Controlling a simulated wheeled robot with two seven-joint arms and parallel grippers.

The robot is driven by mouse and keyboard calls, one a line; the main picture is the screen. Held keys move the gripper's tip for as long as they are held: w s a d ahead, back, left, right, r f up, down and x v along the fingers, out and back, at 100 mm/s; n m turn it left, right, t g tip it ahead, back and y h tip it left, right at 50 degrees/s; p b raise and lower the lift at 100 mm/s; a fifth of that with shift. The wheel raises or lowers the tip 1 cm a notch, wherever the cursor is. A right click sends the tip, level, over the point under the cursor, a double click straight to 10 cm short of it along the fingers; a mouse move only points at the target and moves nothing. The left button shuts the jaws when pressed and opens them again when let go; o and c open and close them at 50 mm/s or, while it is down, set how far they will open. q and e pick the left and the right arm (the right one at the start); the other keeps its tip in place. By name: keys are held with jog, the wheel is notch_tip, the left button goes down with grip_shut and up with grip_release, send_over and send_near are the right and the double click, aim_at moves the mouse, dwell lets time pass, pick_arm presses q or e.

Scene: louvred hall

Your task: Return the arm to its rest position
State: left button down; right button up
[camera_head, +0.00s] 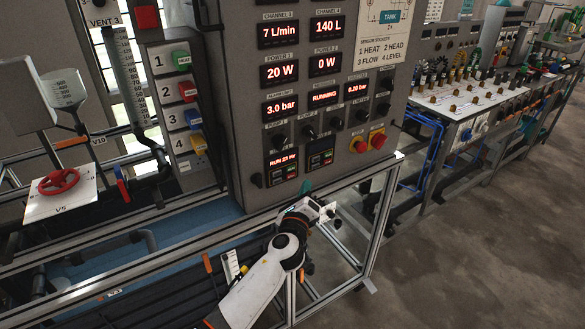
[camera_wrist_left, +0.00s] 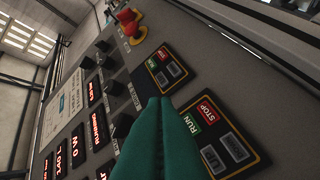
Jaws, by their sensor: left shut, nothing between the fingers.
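My left arm (camera_head: 258,285) reaches in from the bottom of the head view, white with a dark and orange-ringed wrist. In the left wrist view the gripper (camera_wrist_left: 160,103) is shut and empty, the teal fingers pressed together. They overlap the cabinet's front near a keypad with RUN and STOP keys (camera_wrist_left: 207,108); I cannot tell the gap to it. My right gripper is not in view.
The cabinet has lit displays, black knobs and red buttons (camera_head: 377,139). A metal frame (camera_head: 376,225) runs below it, close to my arm. A red valve wheel (camera_head: 59,181) is at left. A bench (camera_head: 470,100) stands back right. Floor (camera_head: 480,240) at right is clear.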

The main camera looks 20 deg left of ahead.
pick_arm(q)
jog(key=shift+f, duration=0.1)
jog(key=s+a+f+n+g, duration=0.1)
jog(key=s+f+n+g, duration=0.35)
jog(key=f, duration=0.75)
jog(key=s+a+f+n+g+h, duration=0.1)
jog(key=s+f+n+g, duration=0.1)
jog(key=s+f, duration=0.85)
jog(key=s+f+n+g, duration=0.3)
jog(key=f+n, duration=0.1)
jog(key=f, duration=1.1)
jog(key=s+f+n+g, duration=0.2)
jog(key=s+f+n, duration=0.2)
jog(key=s, duration=0.9)
jog(key=s+a+f+n+g, duration=0.1)
jog(key=s+f+n+g, duration=0.2)
jog(key=s+f, duration=0.5)
jog(key=s+a+f+n+g+h, duration=0.1)
jog(key=s+f+n+g, duration=0.2)
jog(key=s, duration=1.6)
notch_tip(320, 180, down, 3)
jog(key=shift+s+a+r+n, duration=0.1)
jog(key=shift+s+a+n, duration=0.15)
jog(key=shift+n, duration=0.8)
